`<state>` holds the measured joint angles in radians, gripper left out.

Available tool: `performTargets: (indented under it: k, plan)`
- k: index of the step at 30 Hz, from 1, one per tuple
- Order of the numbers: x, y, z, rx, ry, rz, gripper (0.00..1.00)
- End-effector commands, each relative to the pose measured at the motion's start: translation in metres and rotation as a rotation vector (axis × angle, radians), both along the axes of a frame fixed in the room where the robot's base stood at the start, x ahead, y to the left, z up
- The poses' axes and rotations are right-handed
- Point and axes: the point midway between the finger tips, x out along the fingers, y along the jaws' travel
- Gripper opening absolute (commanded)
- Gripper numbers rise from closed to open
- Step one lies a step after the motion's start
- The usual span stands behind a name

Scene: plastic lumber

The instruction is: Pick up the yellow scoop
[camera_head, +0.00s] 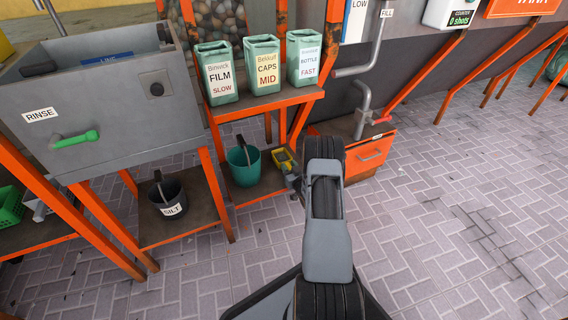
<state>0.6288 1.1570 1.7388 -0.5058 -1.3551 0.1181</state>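My gripper (291,178) is at the scoop's lower right, and the two meet or overlap in the picture. My arm runs up from the bottom of the picture and hides part of the gripper. The fingers are too small and covered to tell whether they are open or shut, or whether they hold the scoop.
The teal bucket (243,166) stands on the lower shelf (262,190). Three labelled bins (263,65) stand above. An orange drawer box (371,155) is close on the right. A dark SILT bucket (168,196) and the grey RINSE tank (95,100) are left. Paved floor at right is clear.

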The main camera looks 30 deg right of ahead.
Motion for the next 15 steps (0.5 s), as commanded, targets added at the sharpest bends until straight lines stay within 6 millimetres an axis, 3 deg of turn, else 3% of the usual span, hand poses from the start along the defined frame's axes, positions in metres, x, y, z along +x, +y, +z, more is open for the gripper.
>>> performTargets:
  k: [11,15]
  plan:
    - [-0.0003,0.0,-0.0003,0.0,0.0,0.0,0.01]
    - [-0.0001,-0.0001,0.0001,0.0,-0.001,0.0,0.0]
